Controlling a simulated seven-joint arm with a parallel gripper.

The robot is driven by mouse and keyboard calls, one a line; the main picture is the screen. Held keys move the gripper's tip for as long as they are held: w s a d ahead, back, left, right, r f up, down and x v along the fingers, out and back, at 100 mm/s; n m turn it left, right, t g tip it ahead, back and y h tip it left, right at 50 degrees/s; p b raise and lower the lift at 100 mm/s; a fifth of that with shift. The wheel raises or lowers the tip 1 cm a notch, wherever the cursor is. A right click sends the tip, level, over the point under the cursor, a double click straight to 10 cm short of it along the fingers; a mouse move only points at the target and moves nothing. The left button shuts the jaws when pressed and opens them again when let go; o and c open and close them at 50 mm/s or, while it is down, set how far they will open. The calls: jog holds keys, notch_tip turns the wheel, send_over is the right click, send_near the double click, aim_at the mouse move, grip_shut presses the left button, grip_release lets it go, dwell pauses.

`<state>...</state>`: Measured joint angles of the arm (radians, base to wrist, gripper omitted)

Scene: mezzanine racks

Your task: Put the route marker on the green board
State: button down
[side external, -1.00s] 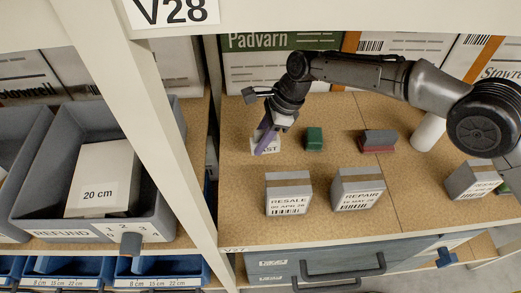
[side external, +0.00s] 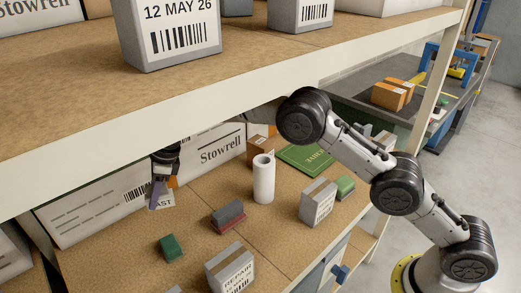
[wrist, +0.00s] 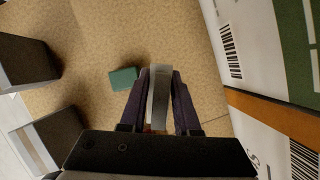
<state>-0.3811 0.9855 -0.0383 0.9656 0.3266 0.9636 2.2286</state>
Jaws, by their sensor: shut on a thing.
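The route marker (side external: 168,199) is a pale upright plate whose visible lettering ends in "AST". My gripper (side external: 158,203) is shut on it at the far left of the shelf, near the large white cartons. A purple finger hides part of the plate. In the wrist view the marker (wrist: 158,98) is a grey slab seen edge-on between both dark fingers. I cannot tell whether its bottom touches the shelf. The green board (side external: 308,157) lies flat at the back right of the shelf, partly behind my arm, with pale lettering. It is well apart from my gripper.
A white cylinder (side external: 263,180) stands between marker and board. A green block (side external: 172,248), a grey-and-red block (side external: 228,216), a labelled grey box (side external: 318,202) and another green block (side external: 345,187) stand on the shelf. An upper shelf (side external: 230,92) overhangs the back.

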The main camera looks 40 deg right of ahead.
jog(key=w+d+r+m+t+h, duration=0.1)
jog(key=w+d+m, duration=0.15)
jog(key=d, duration=0.55)
jog(key=w+d+m+t, duration=0.15)
jog(key=w+d, duration=0.25)
jog(key=d, duration=0.5)
jog(key=m+h, duration=0.3)
jog(key=m, duration=0.6)
send_over(310, 150)
notch_tip(310, 150, down, 4)
jog(key=r, duration=0.1)
jog(key=shift+f, duration=4.05)
jog(key=shift+f, duration=0.15)
jog(key=c, duration=0.6)
grip_release()
jog(key=shift+c, duration=0.2)
